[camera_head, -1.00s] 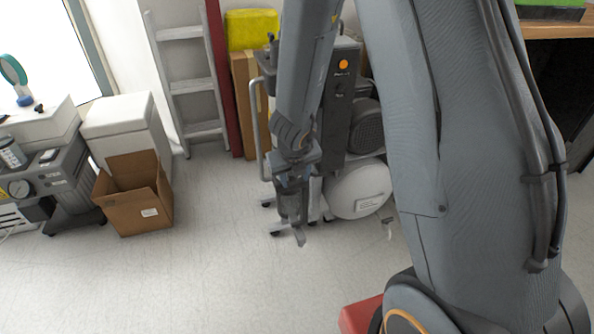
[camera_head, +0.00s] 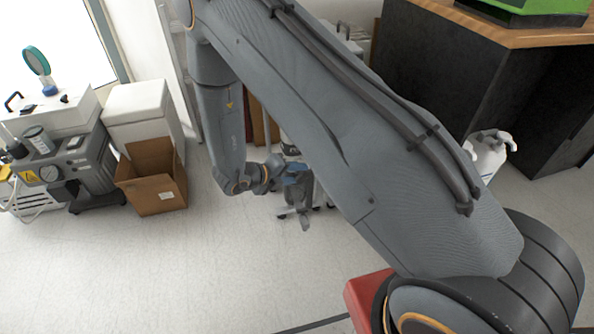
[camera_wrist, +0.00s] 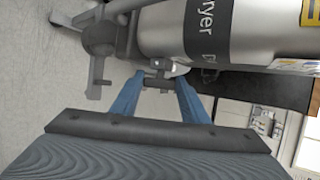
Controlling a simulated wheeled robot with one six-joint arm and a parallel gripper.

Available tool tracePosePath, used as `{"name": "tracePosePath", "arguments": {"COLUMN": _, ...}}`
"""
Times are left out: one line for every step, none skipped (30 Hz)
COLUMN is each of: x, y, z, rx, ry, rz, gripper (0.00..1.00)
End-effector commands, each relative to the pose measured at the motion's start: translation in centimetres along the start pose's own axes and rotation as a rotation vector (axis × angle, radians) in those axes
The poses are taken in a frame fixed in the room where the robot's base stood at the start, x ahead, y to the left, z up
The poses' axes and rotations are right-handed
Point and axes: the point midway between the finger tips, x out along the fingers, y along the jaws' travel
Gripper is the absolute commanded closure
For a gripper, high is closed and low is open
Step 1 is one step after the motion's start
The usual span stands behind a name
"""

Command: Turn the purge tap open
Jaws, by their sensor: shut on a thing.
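My gripper (camera_wrist: 158,88) has its two blue fingers on either side of a small dark grey fitting, which I take to be the purge tap (camera_wrist: 157,77), and it is shut on it. The tap sits by the lower edge of a silver cylinder (camera_wrist: 165,32) with a dark label reading "ryer". Its exact handle angle is hard to tell. In the head view my gripper (camera_head: 297,192) is low in front of the compressor, which my arm mostly hides. The tap cannot be made out there.
An open cardboard box (camera_head: 150,180) stands on the floor at left, beside a white bin (camera_head: 140,115) and a grey machine with a gauge (camera_head: 68,172). A wooden-topped dark bench (camera_head: 450,50) is at the right. The floor in front is clear.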

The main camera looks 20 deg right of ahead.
Motion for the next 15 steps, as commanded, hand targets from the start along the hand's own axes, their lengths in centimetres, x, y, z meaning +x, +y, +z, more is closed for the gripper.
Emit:
{"name": "tracePosePath", "arguments": {"x": 0.1, "y": 0.5, "z": 0.0, "rx": -0.020, "ry": -0.002, "rz": -0.040, "gripper": 0.82}}
{"name": "tracePosePath", "arguments": {"x": 0.1, "y": 0.6, "z": -0.1, "rx": -0.031, "ry": -0.002, "rz": -0.066, "gripper": 0.82}}
{"name": "tracePosePath", "arguments": {"x": 0.1, "y": 0.7, "z": -0.1, "rx": -0.044, "ry": -0.001, "rz": -0.102, "gripper": 0.82}}
{"name": "tracePosePath", "arguments": {"x": 0.1, "y": 0.9, "z": -0.1, "rx": -0.057, "ry": -0.002, "rz": -0.128, "gripper": 0.82}}
{"name": "tracePosePath", "arguments": {"x": 0.2, "y": 1.0, "z": 0.0, "rx": -0.066, "ry": -0.002, "rz": -0.154, "gripper": 0.82}}
{"name": "tracePosePath", "arguments": {"x": 0.2, "y": 1.1, "z": -0.1, "rx": -0.080, "ry": -0.001, "rz": -0.189, "gripper": 0.82}}
{"name": "tracePosePath", "arguments": {"x": 0.3, "y": 1.2, "z": -0.1, "rx": -0.091, "ry": -0.001, "rz": -0.214, "gripper": 0.82}}
{"name": "tracePosePath", "arguments": {"x": 0.3, "y": 1.2, "z": -0.1, "rx": -0.101, "ry": -0.001, "rz": -0.239, "gripper": 0.82}}
{"name": "tracePosePath", "arguments": {"x": 0.3, "y": 1.4, "z": -0.1, "rx": -0.115, "ry": -0.002, "rz": -0.272, "gripper": 0.82}}
{"name": "tracePosePath", "arguments": {"x": 0.3, "y": 1.4, "z": -0.1, "rx": -0.125, "ry": -0.002, "rz": -0.297, "gripper": 0.82}}
{"name": "tracePosePath", "arguments": {"x": 0.4, "y": 1.5, "z": -0.1, "rx": -0.134, "ry": -0.001, "rz": -0.320, "gripper": 0.82}}
{"name": "tracePosePath", "arguments": {"x": 0.4, "y": 1.5, "z": -0.1, "rx": -0.146, "ry": -0.001, "rz": -0.351, "gripper": 0.82}}
{"name": "tracePosePath", "arguments": {"x": 0.5, "y": 1.6, "z": -0.1, "rx": -0.154, "ry": -0.001, "rz": -0.371, "gripper": 0.82}}
{"name": "tracePosePath", "arguments": {"x": 0.5, "y": 1.7, "z": -0.1, "rx": -0.164, "ry": 0.000, "rz": -0.392, "gripper": 0.82}}
{"name": "tracePosePath", "arguments": {"x": 0.5, "y": 1.7, "z": -0.2, "rx": -0.174, "ry": 0.000, "rz": -0.419, "gripper": 0.82}}
